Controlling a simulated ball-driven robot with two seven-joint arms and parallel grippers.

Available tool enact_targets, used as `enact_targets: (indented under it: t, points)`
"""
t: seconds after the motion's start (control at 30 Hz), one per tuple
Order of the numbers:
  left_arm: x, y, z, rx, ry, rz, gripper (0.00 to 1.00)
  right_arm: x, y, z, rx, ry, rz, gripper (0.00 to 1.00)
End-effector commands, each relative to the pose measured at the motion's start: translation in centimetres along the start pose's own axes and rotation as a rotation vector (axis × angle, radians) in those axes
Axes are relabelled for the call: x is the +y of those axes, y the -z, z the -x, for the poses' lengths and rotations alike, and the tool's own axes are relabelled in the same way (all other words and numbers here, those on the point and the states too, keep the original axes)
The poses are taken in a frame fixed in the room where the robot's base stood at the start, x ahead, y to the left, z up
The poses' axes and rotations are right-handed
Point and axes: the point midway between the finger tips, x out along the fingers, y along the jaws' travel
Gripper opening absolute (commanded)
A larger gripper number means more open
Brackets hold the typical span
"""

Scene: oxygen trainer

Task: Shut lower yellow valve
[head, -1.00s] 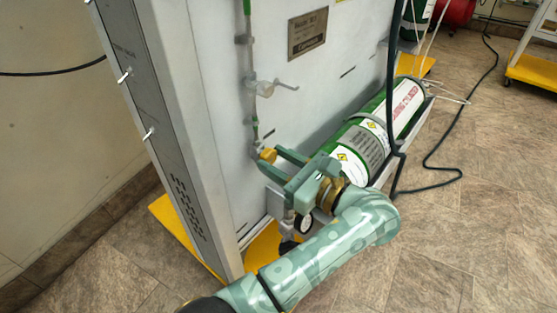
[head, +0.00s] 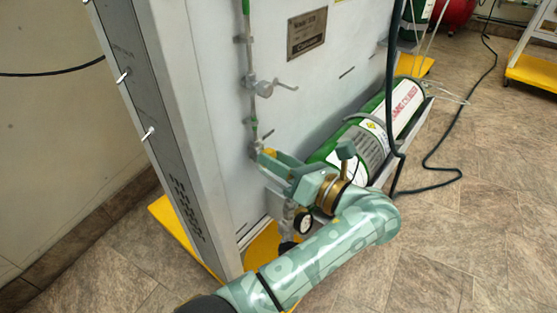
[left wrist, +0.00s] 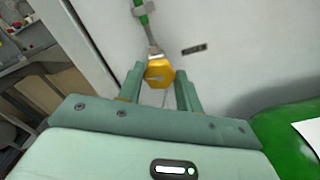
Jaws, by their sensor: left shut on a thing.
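The lower yellow valve (head: 269,152) is a small knob at the foot of a thin pipe on the grey panel's face. My left gripper (head: 266,159) reaches it from the right and is shut on it. The left wrist view shows the yellow valve (left wrist: 159,72), with an angular outline, between the two green fingers of my left gripper (left wrist: 159,80). The fingers partly hide the valve in the head view. My right gripper is not in view.
The grey panel (head: 225,105) stands upright on a yellow base (head: 168,222). A green cylinder (head: 404,100) lies along it at the right. A round gauge (head: 304,222) sits below my gripper. A dark hose (head: 391,75) hangs near the cylinder. The floor at right is mostly clear.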

Motion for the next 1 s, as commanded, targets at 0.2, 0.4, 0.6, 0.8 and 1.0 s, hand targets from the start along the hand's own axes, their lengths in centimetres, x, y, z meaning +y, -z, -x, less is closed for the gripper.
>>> enact_targets:
  t: [0.2, 0.4, 0.6, 0.8, 1.0]
  points:
    - [-0.03, -0.05, 0.07, 0.000, 0.002, -0.027, 0.12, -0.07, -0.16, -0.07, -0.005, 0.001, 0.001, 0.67]
    - [-0.03, -0.05, 0.08, 0.000, 0.002, -0.028, 0.12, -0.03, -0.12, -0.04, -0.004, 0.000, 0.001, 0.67]
    - [-0.03, -0.06, 0.08, 0.000, 0.002, -0.027, 0.55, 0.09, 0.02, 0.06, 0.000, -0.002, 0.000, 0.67]
    - [-0.02, -0.04, 0.05, 0.000, 0.001, -0.027, 0.57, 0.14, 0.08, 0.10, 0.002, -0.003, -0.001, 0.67]
    - [0.11, 0.02, 0.01, 0.001, 0.000, -0.027, 0.57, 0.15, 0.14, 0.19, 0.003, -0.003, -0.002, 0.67]
